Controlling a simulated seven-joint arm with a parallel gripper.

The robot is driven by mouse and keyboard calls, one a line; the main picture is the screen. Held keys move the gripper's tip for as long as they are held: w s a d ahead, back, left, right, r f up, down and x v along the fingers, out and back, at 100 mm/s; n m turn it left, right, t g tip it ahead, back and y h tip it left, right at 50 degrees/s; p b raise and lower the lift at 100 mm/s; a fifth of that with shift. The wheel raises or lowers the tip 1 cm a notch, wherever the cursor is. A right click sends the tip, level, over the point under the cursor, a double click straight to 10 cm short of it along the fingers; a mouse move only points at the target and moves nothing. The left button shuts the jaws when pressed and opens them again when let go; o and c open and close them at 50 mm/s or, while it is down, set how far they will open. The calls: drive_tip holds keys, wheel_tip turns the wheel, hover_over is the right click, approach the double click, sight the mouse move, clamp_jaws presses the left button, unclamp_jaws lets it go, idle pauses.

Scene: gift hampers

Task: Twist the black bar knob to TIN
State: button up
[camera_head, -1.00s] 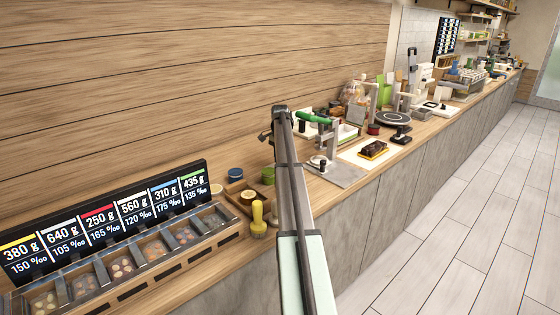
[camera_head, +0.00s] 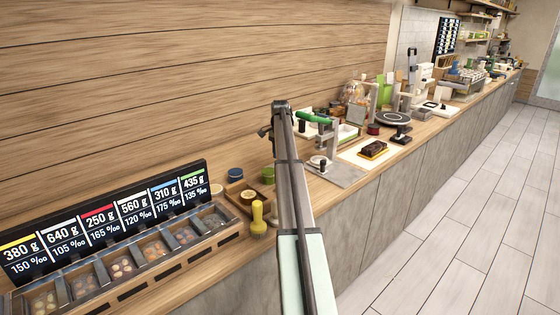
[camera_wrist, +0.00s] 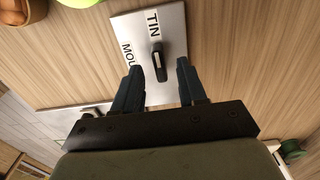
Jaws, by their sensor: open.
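The black bar knob (camera_wrist: 159,64) stands on a pale metal plate (camera_wrist: 175,33) in the wrist view. The plate has the word TIN above the knob and a partly covered word starting MOU to its left. The bar lies nearly upright in the picture, with its upper end close to TIN; which end is the pointer I cannot tell. My gripper (camera_wrist: 158,68) is open, with one dark finger on each side of the knob and a gap on both sides. In the head view my gripper end (camera_head: 281,112) is over the counter, and I cannot make out this knob there.
A price board (camera_head: 110,228) is at the front left.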

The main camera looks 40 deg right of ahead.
drive_tip(key=shift+r, duration=2.55)
drive_tip(key=shift+r, duration=0.1)
wheel_tip(320, 180, up, 14)
drive_tip(key=shift+f, duration=0.2)
